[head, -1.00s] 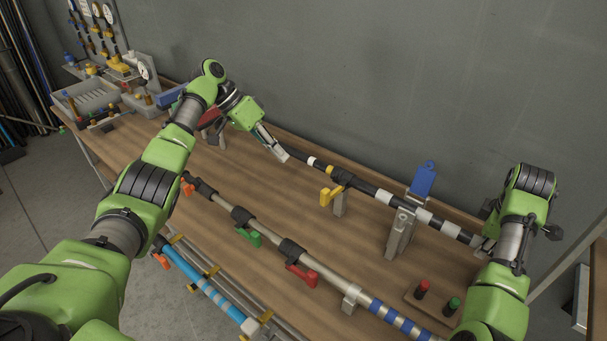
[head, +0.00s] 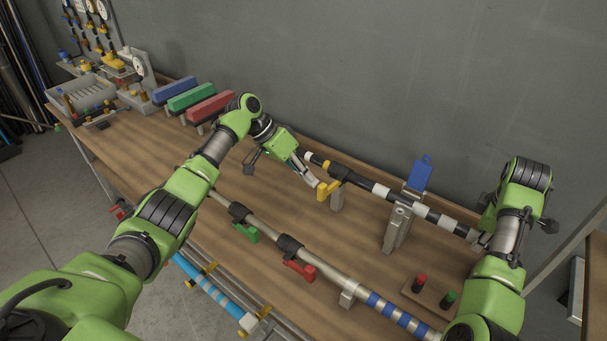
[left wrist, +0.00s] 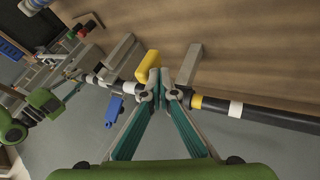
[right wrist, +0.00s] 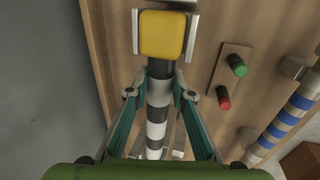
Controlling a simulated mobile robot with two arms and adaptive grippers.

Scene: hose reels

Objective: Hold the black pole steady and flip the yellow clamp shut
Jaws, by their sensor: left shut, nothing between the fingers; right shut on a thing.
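The black pole (head: 380,191) with white bands rests on grey supports along the back of the table. The yellow clamp (head: 327,191) is on the pole, its lever sticking out toward the front left. My left gripper (head: 314,184) is shut and empty, its tips right beside the yellow lever. In the left wrist view the lever (left wrist: 148,67) lies just left of the tips (left wrist: 160,92); I cannot tell if they touch. My right arm hides that end in the head view.
A blue lever (head: 421,173) stands up on the pole's right support. A silver pole (head: 330,273) with green (head: 247,232) and red (head: 300,270) clamps runs in front. Red and green buttons (head: 420,283) sit near my right arm. Bare table lies between the poles.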

